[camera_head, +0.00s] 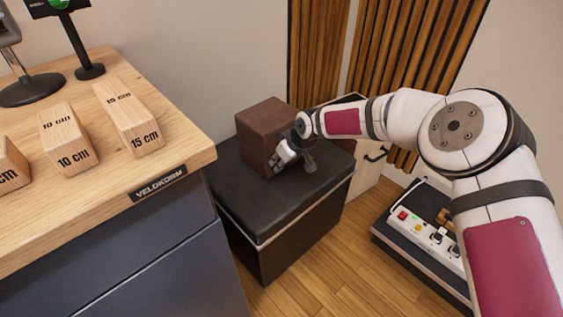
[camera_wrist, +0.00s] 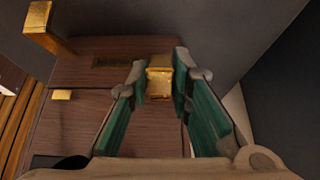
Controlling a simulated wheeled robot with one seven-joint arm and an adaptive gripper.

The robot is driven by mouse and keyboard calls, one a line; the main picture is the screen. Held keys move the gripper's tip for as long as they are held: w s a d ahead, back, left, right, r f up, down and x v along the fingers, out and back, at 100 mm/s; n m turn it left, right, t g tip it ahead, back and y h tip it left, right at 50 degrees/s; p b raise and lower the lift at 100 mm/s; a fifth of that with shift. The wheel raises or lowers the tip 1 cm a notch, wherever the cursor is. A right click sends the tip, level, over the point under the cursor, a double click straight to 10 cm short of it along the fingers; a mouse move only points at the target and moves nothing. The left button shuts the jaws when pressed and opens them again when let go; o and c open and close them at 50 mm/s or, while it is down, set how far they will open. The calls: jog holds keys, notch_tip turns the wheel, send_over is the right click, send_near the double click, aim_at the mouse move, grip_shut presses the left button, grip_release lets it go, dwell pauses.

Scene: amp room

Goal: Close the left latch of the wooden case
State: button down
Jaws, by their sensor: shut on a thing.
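The brown wooden case (camera_head: 267,126) stands on a black box in the head view. In the wrist view its face (camera_wrist: 85,120) fills the middle, with a seam across it and a small dark plate (camera_wrist: 110,61). One brass latch (camera_wrist: 159,84) lies between the fingers of my gripper (camera_wrist: 160,78), which is shut on it. A second brass latch (camera_wrist: 40,20) sticks out from the case at the upper left, apart from its small brass catch (camera_wrist: 61,95). In the head view my gripper (camera_head: 293,160) is at the case's right side, and the latches are hidden there.
The black box (camera_head: 300,235) bears the case. A wooden-topped cabinet (camera_head: 60,235) with measuring blocks stands at the left. Slatted wood panels (camera_head: 318,50) line the wall behind.

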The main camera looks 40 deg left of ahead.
dwell(0.3)
jog(key=c, duration=1.4)
grip_release()
jog(key=shift+c, duration=0.2)
jog(key=v, duration=1.2)
